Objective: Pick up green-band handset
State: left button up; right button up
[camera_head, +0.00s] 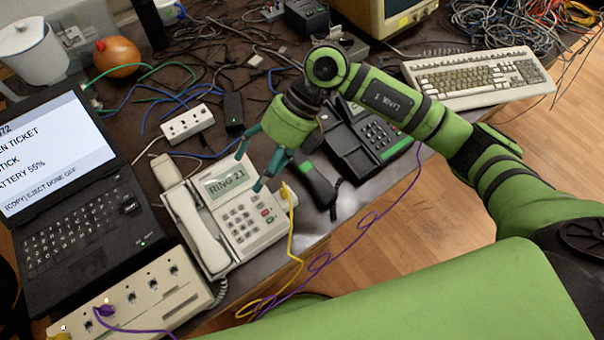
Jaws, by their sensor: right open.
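The green-band handset (320,188) is black with a green stripe near its upper end. It lies off its cradle on the dark table, between the white phone (255,222) and the black phone (370,145), close to the front edge. My right gripper (249,172) is open and empty, over the white phone's display, which reads "RING 21". It is left of the green-band handset and apart from it. The gripper's wrist hides part of the table above the handset. My left gripper is not in view.
A black laptop (75,222) and a beige port box (150,290) stand at the left. A white power strip (187,124), an orange round object (117,57) and loose cables lie behind. A beige keyboard (478,77) is at the right. Purple and yellow cables hang over the front edge.

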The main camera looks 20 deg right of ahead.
jog(key=w+d+f+n+t+h, duration=0.1)
jog(key=w+d+f+h, duration=0.15)
jog(key=d+f, duration=0.2)
jog(key=t+h+b, duration=0.2)
jog(key=h, duration=0.3)
send_over(305, 169)
jog(key=shift+d+f, duration=0.35)
jog(key=shift+f, duration=0.55)
jog(key=shift+d+f, duration=0.1)
jog(key=shift+f, duration=0.15)
jog(key=f, duration=0.1)
jog(key=f+p, duration=0.1)
jog(key=f, duration=0.1)
jog(key=a+f+p, duration=0.1)
jog(key=f, duration=0.1)
jog(key=shift+f, duration=0.65)
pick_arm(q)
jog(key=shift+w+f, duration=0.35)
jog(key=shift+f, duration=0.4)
pick_arm(e)
jog(key=c, duration=1.4)
